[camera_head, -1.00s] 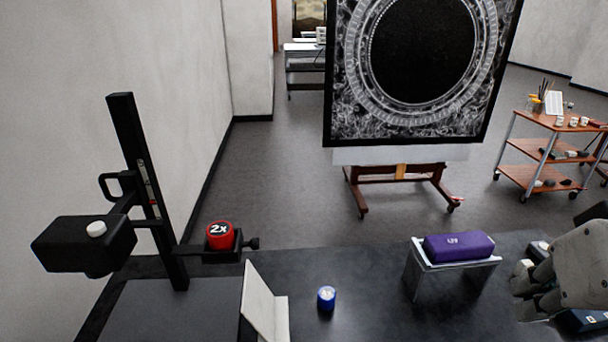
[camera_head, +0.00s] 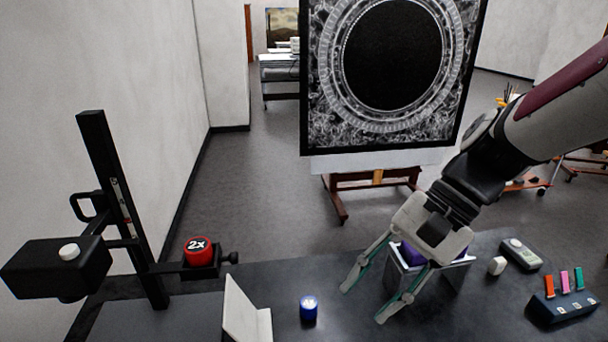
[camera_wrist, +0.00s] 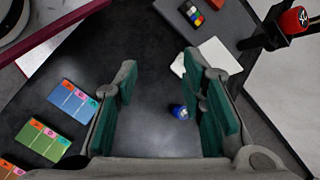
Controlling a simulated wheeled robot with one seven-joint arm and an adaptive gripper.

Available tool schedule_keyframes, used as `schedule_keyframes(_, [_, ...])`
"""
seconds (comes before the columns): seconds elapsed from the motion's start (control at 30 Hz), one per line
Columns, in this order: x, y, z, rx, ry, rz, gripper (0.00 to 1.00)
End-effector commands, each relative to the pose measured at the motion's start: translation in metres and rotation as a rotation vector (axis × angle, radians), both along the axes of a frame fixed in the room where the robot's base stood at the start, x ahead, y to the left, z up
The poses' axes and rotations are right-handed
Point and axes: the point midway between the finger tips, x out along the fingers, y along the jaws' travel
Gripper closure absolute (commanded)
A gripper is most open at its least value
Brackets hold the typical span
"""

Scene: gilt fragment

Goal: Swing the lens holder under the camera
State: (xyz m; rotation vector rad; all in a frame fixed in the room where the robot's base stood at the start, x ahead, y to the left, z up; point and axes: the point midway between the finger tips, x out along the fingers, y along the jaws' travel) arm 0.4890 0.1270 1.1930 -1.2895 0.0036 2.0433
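The lens holder (camera_head: 215,270) is a black arm on the upright column of the copy stand, carrying a red lens marked 2x (camera_head: 198,250). It sticks out to the right of the column, with a small knob (camera_head: 233,257) at its end. The black camera (camera_head: 55,265) sits left of the column, so the holder is not beneath it. The red lens also shows at the wrist view's top right (camera_wrist: 293,20). My gripper (camera_head: 366,300) is open and empty above the table, right of the holder and well apart from it. Its green-padded fingers (camera_wrist: 165,125) are spread.
A blue cylinder (camera_head: 309,308) stands on the dark table between gripper and stand. A white folded panel (camera_head: 240,318) stands beside the stand's base. A metal rest with a purple object (camera_head: 410,254) is partly behind my gripper. Colored tabs in a block (camera_head: 562,306) lie at right.

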Motion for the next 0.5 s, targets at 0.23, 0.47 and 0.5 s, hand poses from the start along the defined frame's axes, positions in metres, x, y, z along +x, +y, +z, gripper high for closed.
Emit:
schedule_keyframes(0.23, [0.037, 0.041, -0.014, 0.246, 0.346, -0.165, 0.63])
schedule_keyframes(0.47, [0.081, 0.065, -0.028, 0.473, 0.638, -0.316, 0.63])
schedule_keyframes(0.5, [0.088, 0.067, -0.030, 0.508, 0.679, -0.337, 0.63])
